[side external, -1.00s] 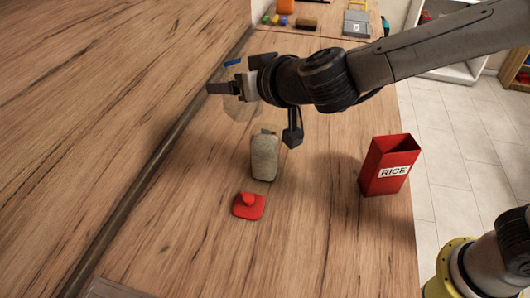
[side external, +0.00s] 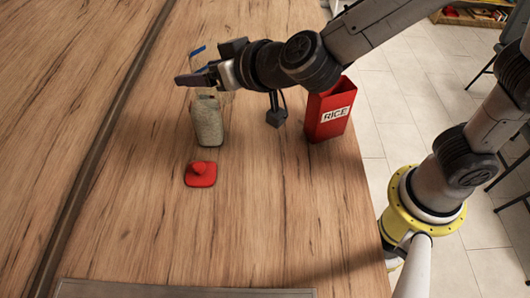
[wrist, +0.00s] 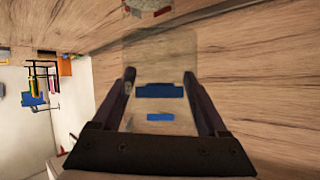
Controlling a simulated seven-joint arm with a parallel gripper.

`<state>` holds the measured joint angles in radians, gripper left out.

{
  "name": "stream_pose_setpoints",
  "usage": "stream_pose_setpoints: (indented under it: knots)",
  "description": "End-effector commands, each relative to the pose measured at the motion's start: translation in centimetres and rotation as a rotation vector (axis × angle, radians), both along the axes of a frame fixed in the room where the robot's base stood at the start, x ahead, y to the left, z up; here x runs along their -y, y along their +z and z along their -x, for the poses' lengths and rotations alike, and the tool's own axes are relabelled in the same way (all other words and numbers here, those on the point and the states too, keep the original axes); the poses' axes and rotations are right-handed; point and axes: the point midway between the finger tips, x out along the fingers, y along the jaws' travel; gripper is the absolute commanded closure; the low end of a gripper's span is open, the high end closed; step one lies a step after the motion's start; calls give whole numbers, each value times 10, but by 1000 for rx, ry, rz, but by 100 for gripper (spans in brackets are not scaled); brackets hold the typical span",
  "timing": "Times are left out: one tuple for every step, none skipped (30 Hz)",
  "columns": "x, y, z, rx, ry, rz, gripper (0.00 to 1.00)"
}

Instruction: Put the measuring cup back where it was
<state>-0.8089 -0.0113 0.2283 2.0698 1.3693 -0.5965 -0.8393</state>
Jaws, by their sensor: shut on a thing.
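My gripper (side external: 197,79) is shut on a clear measuring cup with blue markings (side external: 197,51), above the counter. In the wrist view the see-through cup (wrist: 160,92) sits between the two fingers (wrist: 162,88). In the side view the gripper and cup are just above and partly overlap the top of an upright, clear container of pale grains (side external: 207,124); I cannot tell whether they touch. A red lid (side external: 201,175) lies on the counter in front of that container. A red box marked RICE (side external: 328,114) stands open at the right.
The wooden counter (side external: 130,220) is clear to the left and front of the lid. A wooden splashback (side external: 60,90) rises at the left. A grey panel edge (side external: 180,290) lies at the near end. The counter's right edge drops to a tiled floor (side external: 385,130).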

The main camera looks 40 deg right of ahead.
Motion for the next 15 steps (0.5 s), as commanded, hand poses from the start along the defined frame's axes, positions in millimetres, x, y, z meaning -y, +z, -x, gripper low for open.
stream_pose_setpoints:
  knots:
    - [8, 0, 14, 2, 9, 1, 100]
    - [12, -1, 21, 3, 15, 1, 100]
    - [17, -2, 30, 3, 22, 2, 100]
    - [21, -2, 37, 4, 28, 1, 100]
    - [25, -3, 44, 3, 33, 3, 100]
    - [31, -4, 53, 3, 41, 3, 100]
    - [34, -5, 60, 3, 47, 3, 100]
    - [38, -6, 67, 3, 53, 5, 100]
    - [44, -7, 75, 4, 60, 5, 100]
    - [48, -8, 81, 4, 66, 6, 100]
    - [52, -9, 88, 5, 73, 6, 100]
    - [57, -11, 96, 4, 82, 8, 100]
    - [61, -12, 102, 5, 88, 8, 100]
    - [65, -13, 108, 5, 94, 9, 100]
    - [70, -15, 115, 4, 103, 9, 100]
